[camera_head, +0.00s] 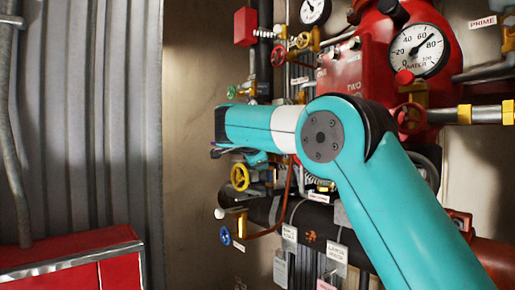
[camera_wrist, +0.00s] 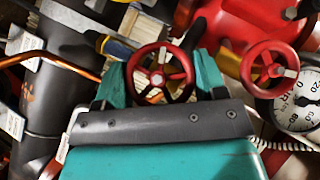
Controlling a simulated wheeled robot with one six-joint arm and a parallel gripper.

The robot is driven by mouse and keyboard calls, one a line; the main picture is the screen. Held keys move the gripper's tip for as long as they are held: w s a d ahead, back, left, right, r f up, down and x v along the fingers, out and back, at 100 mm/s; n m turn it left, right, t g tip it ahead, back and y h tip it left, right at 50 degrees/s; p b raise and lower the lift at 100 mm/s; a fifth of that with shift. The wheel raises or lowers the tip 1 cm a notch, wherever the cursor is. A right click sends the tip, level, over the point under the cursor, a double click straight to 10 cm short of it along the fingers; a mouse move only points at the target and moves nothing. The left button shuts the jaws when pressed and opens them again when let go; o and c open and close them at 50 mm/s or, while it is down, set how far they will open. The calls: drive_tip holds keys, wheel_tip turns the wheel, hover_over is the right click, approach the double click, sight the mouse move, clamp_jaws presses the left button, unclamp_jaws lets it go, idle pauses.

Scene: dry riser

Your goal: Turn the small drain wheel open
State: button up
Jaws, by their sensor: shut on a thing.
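My gripper (camera_wrist: 160,76) shows in the wrist view with its two teal fingers on either side of a small red spoked wheel (camera_wrist: 183,77). The fingers are shut on this wheel's rim. The wheel's lower edge is partly hidden behind the dark front of my gripper. In the head view my teal arm reaches across the pipework and hides the held wheel. I cannot read a drain label on it.
A second red wheel (camera_wrist: 270,70) and a white gauge (camera_wrist: 298,105) stand close on the right. In the head view, a yellow wheel (camera_head: 240,177), a blue wheel (camera_head: 225,236) and a green wheel (camera_head: 231,92) sit near my arm. A red cabinet (camera_head: 70,262) stands lower left.

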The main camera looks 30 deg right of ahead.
drive_tip(key=o, duration=0.9)
drive_tip(key=b+v, duration=0.3)
drive_tip(key=v, duration=1.4)
drive_tip(key=shift+s+a+b, duration=0.1)
drive_tip(key=shift+s+b, duration=0.05)
drive_tip(key=shift+b, duration=0.15)
